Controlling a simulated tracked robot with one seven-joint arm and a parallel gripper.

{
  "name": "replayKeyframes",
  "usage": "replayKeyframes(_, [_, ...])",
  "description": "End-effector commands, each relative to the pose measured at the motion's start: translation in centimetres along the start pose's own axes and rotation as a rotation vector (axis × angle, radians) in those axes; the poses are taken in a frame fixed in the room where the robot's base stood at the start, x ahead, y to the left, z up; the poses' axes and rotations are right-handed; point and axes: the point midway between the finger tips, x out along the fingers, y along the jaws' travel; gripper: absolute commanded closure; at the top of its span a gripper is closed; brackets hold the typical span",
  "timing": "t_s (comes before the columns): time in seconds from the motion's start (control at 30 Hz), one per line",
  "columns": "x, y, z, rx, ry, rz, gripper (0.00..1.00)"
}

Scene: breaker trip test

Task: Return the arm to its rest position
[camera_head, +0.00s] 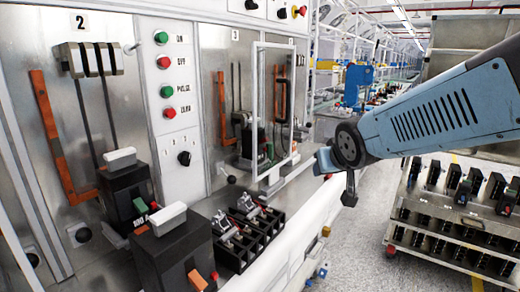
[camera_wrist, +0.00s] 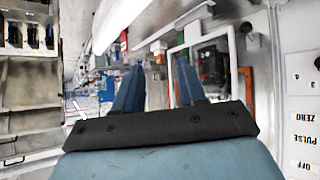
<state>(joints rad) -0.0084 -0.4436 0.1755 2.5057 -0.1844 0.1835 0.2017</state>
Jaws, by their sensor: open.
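My gripper (camera_wrist: 158,80) shows two blue fingers in the wrist view, spread apart with nothing between them. In the head view my blue-grey arm reaches in from the right. Its dark end joint hangs in front of the bench, just right of the white-framed clear door (camera_head: 272,110). I cannot make out the fingers clearly there. The door frame also shows beyond the fingers in the wrist view (camera_wrist: 232,58), which looks upside down. A breaker stands behind the door, partly hidden. No rest position is marked in view.
Black breakers with white handles (camera_head: 175,245) stand at the bench's front left. Open breaker units (camera_head: 245,235) sit beside them. Red and green buttons (camera_head: 165,63) line the panel. A rack (camera_head: 455,235) with several breakers stands at right. Grey floor (camera_head: 365,235) between is clear.

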Motion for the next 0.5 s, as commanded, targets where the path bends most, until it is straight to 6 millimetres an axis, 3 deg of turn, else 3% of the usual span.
replayKeyframes(0.2, [-6.4, 3.9, 4.4, 0.077, -0.194, 0.066, 0.60])
replayKeyframes(0.4, [-11.2, 5.0, 8.2, 0.130, -0.342, 0.046, 0.60])
replayKeyframes(0.5, [-12.6, 5.1, 9.4, 0.145, -0.383, 0.030, 0.60])
